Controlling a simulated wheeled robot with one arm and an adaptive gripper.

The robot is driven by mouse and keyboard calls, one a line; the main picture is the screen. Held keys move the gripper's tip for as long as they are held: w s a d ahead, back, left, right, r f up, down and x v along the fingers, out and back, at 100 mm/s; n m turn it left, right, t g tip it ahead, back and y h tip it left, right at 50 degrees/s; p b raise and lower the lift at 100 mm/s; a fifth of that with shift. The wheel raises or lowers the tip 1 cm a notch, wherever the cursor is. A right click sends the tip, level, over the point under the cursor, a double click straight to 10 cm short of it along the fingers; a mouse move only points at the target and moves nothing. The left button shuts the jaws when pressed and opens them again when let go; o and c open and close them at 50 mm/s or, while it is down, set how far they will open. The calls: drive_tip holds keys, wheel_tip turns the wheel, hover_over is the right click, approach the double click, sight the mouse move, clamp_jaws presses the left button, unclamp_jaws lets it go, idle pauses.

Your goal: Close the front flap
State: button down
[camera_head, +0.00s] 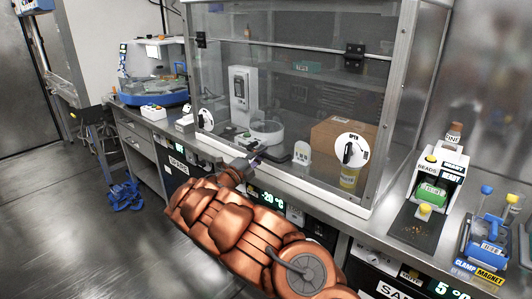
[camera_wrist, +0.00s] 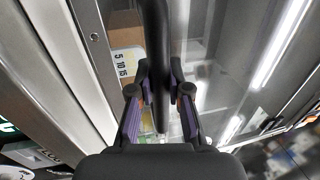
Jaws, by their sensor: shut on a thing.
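The front flap (camera_head: 285,95) is a clear pane hung from two black hinges on the front of a metal-framed cabinet. My gripper (camera_head: 253,160) is low at the cabinet's front, left of the middle. In the wrist view, my gripper (camera_wrist: 160,88) has its purple-padded fingers on both sides of a long black bar (camera_wrist: 156,30), and is shut on it. The bar looks like a handle on the clear pane. I cannot tell how far the flap stands open.
Inside the cabinet are a cardboard box (camera_head: 330,138), a white device (camera_head: 242,90) and a round white dish (camera_head: 267,132). On the counter to the right stand a bead dispenser (camera_head: 436,182) and a blue clamp rack (camera_head: 487,240). A blue-based machine (camera_head: 155,88) stands left. The floor at left is mostly clear.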

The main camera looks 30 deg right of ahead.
drive_tip(key=shift+d+r, duration=0.1)
drive_tip(key=shift+d, duration=0.1)
drive_tip(key=c, duration=1.4)
unclamp_jaws()
drive_tip(key=shift+d, duration=0.15)
drive_tip(key=o, duration=0.3)
drive_tip(key=shift+w, duration=0.1)
drive_tip(key=shift+a, duration=0.2)
drive_tip(key=v, duration=1.2)
